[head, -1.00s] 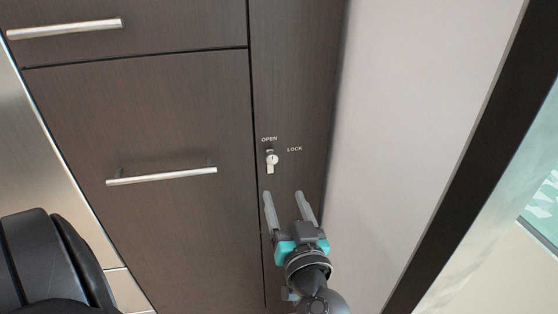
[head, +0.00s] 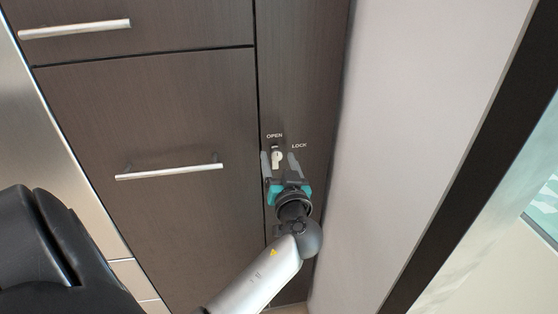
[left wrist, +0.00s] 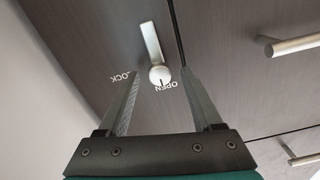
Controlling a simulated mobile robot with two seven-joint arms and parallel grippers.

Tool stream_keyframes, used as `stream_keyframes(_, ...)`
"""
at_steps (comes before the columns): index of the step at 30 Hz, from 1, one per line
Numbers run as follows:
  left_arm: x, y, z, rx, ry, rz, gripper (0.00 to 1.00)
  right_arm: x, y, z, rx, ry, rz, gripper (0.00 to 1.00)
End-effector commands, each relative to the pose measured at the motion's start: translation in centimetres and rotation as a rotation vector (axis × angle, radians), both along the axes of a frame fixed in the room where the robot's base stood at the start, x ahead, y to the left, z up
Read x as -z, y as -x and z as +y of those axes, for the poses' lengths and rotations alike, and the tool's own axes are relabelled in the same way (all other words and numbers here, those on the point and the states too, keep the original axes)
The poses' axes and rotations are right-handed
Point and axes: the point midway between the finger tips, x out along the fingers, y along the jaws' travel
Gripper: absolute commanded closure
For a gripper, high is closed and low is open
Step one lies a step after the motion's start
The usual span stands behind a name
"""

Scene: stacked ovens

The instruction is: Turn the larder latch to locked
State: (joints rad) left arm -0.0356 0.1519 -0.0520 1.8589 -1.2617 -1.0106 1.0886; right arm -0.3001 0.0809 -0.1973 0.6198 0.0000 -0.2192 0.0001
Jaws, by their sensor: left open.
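The larder latch (head: 277,157) is a small pale metal lever on a round hub, on the dark narrow larder panel (head: 297,60). In the head view the lever hangs down from its hub, with the OPEN label (head: 274,136) above and the LOCK label (head: 299,146) to the upper right. My left gripper (head: 278,155) is open, with one finger on each side of the latch. In the left wrist view the latch (left wrist: 152,45) shows between and beyond the open fingertips (left wrist: 159,71); no contact is visible. My right gripper is out of view.
A wide drawer front with a bar handle (head: 168,172) lies left of the larder panel, and another bar handle (head: 75,29) is above it. A pale wall (head: 400,120) stands close on the right of the panel.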

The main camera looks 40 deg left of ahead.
Motion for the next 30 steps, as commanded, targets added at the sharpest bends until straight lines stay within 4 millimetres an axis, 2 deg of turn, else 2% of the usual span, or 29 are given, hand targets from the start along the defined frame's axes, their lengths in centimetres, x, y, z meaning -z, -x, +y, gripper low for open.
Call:
stream_keyframes(2,-0.01,0.01,-0.02,0.000,0.000,0.000,0.40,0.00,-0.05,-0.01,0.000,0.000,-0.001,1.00)
stream_keyframes(18,0.00,0.04,-0.05,0.000,0.000,0.000,1.00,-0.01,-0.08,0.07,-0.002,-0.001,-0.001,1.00)
stream_keyframes(30,0.02,0.05,-0.05,0.000,-0.010,0.015,1.00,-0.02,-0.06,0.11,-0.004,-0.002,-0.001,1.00)
